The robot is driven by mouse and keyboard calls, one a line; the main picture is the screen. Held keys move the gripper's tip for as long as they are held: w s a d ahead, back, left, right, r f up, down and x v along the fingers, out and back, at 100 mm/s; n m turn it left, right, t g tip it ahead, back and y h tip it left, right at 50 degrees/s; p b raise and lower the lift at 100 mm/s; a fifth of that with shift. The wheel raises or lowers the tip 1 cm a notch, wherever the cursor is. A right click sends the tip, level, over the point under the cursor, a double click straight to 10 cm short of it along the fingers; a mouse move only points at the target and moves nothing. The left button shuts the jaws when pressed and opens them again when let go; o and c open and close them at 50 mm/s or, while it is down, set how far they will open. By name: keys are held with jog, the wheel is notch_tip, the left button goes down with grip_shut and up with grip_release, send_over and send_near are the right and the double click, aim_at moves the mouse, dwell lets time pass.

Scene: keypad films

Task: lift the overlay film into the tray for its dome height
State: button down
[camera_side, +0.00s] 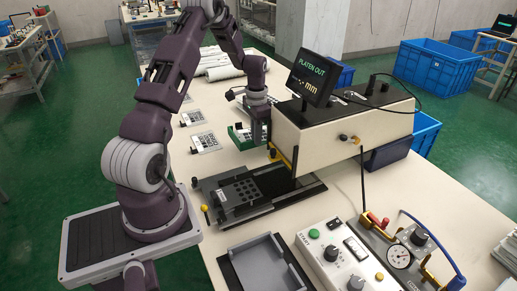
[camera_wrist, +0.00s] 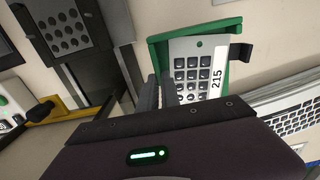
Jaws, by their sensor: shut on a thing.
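The overlay film (camera_wrist: 205,62) is a pale sheet with a grid of dark keys and a white label reading 215. It lies within the outline of a green tray (camera_wrist: 158,48) in the wrist view; whether it rests on the tray floor I cannot tell. My gripper (camera_wrist: 159,92) is shut on the film's left edge, its fingers close together there. In the side view my gripper (camera_side: 259,139) is low beside the green tray (camera_side: 236,145), left of the cream machine. The film is small and partly hidden there.
The cream press machine (camera_side: 340,125) carries a display (camera_side: 312,77) reading PLATEN OUT. Its dark platen (camera_side: 240,193) with round dots is out in front. A grey tray (camera_side: 265,267) and control box (camera_side: 345,260) stand nearer. Two pale marked pieces (camera_side: 205,142) (camera_side: 193,118) lie left.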

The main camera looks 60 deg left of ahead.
notch_tip(320, 180, down, 6)
jog(key=shift+r, duration=0.15)
jog(key=c, duration=1.6)
grip_release()
jog(key=shift+o, duration=0.2)
jog(key=shift+o, duration=0.2)
notch_tip(320, 180, up, 12)
jog(key=shift+f, duration=0.25)
jog(key=o, duration=0.4)
jog(key=shift+r, duration=0.3)
